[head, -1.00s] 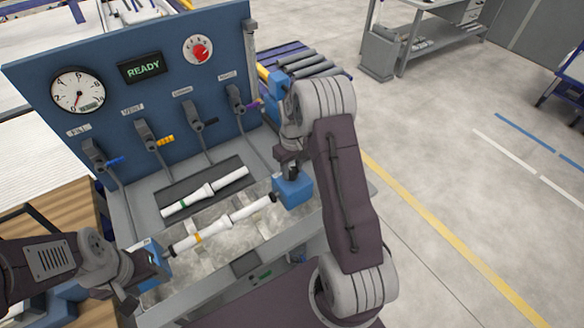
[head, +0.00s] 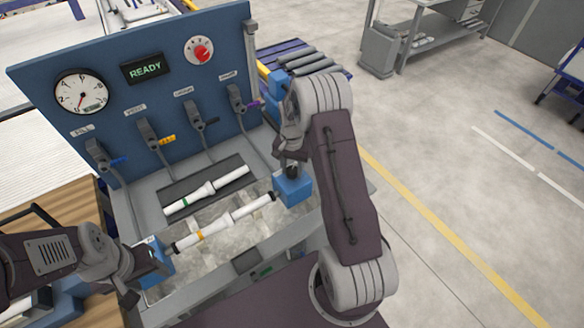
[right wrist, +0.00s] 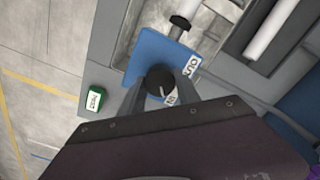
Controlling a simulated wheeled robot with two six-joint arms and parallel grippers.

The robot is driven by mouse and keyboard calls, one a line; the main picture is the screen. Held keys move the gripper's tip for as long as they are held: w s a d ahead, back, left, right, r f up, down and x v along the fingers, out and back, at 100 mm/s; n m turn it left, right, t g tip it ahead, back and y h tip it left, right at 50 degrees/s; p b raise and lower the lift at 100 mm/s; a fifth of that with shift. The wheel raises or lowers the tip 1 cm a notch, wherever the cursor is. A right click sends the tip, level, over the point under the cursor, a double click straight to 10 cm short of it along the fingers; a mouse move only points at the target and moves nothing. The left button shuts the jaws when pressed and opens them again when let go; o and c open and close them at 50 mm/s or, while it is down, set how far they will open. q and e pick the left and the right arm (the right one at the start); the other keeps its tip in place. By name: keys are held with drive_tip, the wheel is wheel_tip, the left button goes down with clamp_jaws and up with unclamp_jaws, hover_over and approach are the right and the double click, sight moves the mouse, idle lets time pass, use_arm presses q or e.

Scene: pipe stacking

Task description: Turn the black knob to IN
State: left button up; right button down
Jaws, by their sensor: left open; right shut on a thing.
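The black knob (right wrist: 158,78) sits on a blue block (right wrist: 150,50) in the right wrist view. My right gripper (right wrist: 160,92) is shut on it, one finger on each side. A white mark on the knob's top points towards the lower right, near the IN label (right wrist: 171,100). The OUT label (right wrist: 192,66) is further up on the right. In the head view my right gripper (head: 291,172) comes down onto the right blue block (head: 293,189), and the knob is mostly hidden. My left gripper (head: 148,262) is open at the left blue block (head: 157,268).
A white pipe with an orange ring (head: 225,221) lies between the two blocks. Another with a green ring (head: 207,190) lies behind it. A blue panel (head: 110,125) carries a gauge, a READY display (head: 146,68), a red knob and several levers.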

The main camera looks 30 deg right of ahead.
sight(292, 170)
drive_tip(key=shift+r+m, duration=0.1)
drive_tip(key=shift+m, duration=2.2)
drive_tip(key=c, duration=0.9)
unclamp_jaws()
wheel_tip(292, 170, up, 9)
drive_tip(key=shift+b, duration=0.4)
